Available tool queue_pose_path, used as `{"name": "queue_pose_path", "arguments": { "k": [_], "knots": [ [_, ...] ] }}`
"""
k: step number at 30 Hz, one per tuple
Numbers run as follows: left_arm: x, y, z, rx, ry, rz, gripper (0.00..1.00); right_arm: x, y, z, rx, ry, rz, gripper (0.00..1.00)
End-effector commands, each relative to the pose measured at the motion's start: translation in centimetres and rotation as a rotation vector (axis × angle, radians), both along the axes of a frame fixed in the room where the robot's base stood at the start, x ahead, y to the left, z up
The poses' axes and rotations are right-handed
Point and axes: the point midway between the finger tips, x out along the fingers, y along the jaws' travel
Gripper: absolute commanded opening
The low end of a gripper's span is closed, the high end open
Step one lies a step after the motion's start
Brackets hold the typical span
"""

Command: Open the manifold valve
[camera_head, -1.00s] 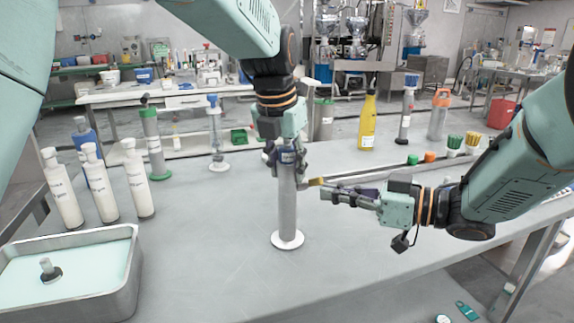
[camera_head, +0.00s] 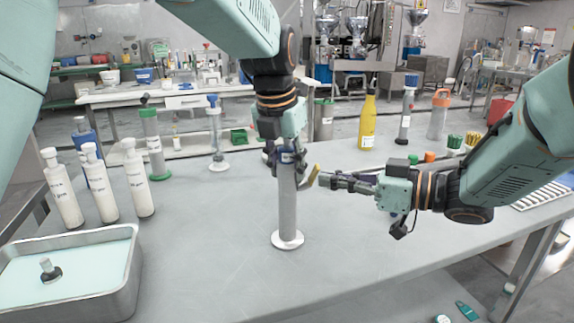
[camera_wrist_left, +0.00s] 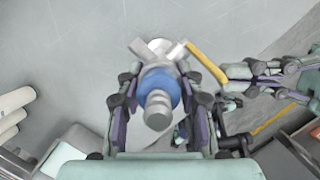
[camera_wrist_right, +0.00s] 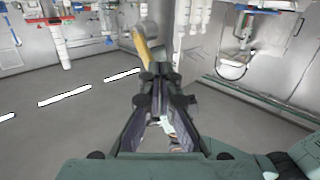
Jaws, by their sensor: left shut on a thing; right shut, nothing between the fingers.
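The manifold valve is a grey upright column (camera_head: 287,212) on a round white base on the table. It has a blue collar (camera_wrist_left: 160,84) near its top and a yellow lever (camera_head: 311,176) on its right side. My left gripper (camera_head: 287,156) is shut around the upper part of the column, just below its top. My right gripper (camera_head: 322,180) is shut and empty, with its fingertips at the yellow lever. In the right wrist view the lever (camera_wrist_right: 144,50) stands just beyond the fingertips; whether they touch is unclear.
A metal tray (camera_head: 128,285) with pale liquid stands at the front left. White bottles (camera_head: 139,188) and a green-based cylinder (camera_head: 153,145) stand behind it. A yellow bottle (camera_head: 367,124) stands at the back right. The table (camera_head: 210,265) is clear around the column.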

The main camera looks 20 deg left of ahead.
Motion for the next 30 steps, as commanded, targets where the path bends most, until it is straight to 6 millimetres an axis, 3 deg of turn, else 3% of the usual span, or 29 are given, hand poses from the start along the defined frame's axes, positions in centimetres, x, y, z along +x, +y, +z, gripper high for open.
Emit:
{"name": "queue_pose_path", "arguments": {
  "k": [30],
  "knots": [
    [0.0,-0.1,0.0,-0.003,0.0,0.001,0.0,1.5,1.1,1.6,0.0,-0.003,0.005,0.0]
  ]
}}
